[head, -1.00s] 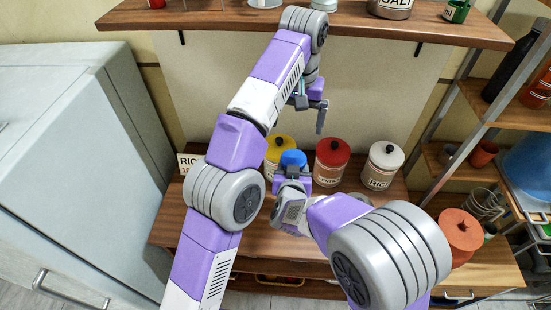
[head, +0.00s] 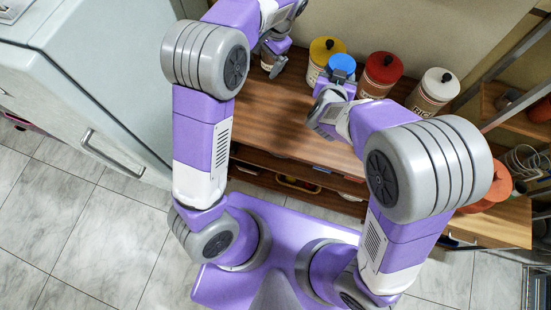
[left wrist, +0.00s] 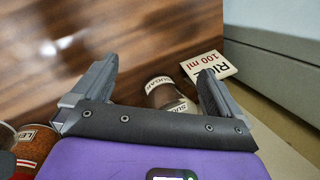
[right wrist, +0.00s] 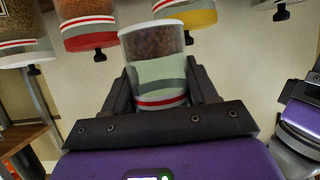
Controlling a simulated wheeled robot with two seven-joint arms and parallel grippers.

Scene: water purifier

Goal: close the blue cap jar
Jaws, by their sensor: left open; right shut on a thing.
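The blue cap (head: 342,64) shows at the top of my right gripper (head: 338,82) in the head view. In the right wrist view, my right gripper (right wrist: 160,72) is shut on a clear jar (right wrist: 154,45) with brown contents and a pale label with a red stripe. That view is upside down, and my gripper hides the jar's cap end, so I cannot tell how the cap sits. My left gripper (head: 276,60) is open, left of the blue cap. In the left wrist view, a small sugar-labelled jar (left wrist: 168,96) shows between its fingers (left wrist: 158,70).
Yellow-lidded (head: 326,47), red-lidded (head: 383,66) and white-lidded (head: 440,85) jars stand behind and right of my right gripper. The wooden counter (head: 262,125) is clear in front. A grey fridge (head: 95,70) stands at left.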

